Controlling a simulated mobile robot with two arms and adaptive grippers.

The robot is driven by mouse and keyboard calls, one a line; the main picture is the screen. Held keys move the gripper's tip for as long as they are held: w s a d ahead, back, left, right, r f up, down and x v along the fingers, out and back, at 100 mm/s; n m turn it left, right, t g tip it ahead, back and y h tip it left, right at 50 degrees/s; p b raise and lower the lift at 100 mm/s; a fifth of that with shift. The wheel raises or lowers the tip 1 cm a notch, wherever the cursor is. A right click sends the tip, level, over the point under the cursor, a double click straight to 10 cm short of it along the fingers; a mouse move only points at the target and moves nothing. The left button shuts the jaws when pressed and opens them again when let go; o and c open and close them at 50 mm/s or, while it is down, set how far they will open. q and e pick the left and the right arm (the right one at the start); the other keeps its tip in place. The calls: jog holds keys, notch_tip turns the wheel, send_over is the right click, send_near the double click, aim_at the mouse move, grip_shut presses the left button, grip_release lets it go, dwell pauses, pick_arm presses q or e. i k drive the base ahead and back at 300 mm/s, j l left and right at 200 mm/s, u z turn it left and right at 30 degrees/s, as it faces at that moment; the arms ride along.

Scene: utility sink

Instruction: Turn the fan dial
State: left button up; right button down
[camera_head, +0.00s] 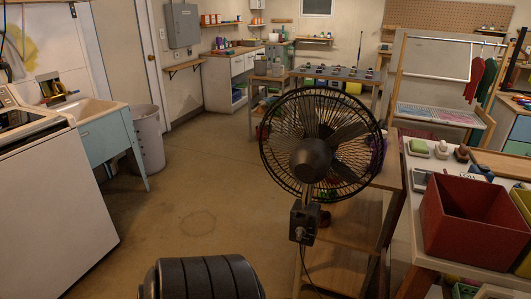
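A small, light-coloured knob, seemingly the fan dial (299,233), shows on the front of the box. The dial is too small to read its setting. Neither of my grippers is in view, and nothing of mine is seen touching the fan.
A wooden shelf unit (340,262) stands behind the fan. To the right, a table holds a red bin (472,222). A white washer (55,200), a utility sink (90,110) and a grey trash can (146,140) stand left. The floor (195,190) between is clear.

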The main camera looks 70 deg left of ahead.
aim_at(300, 231)
jog(key=u, duration=1.8)
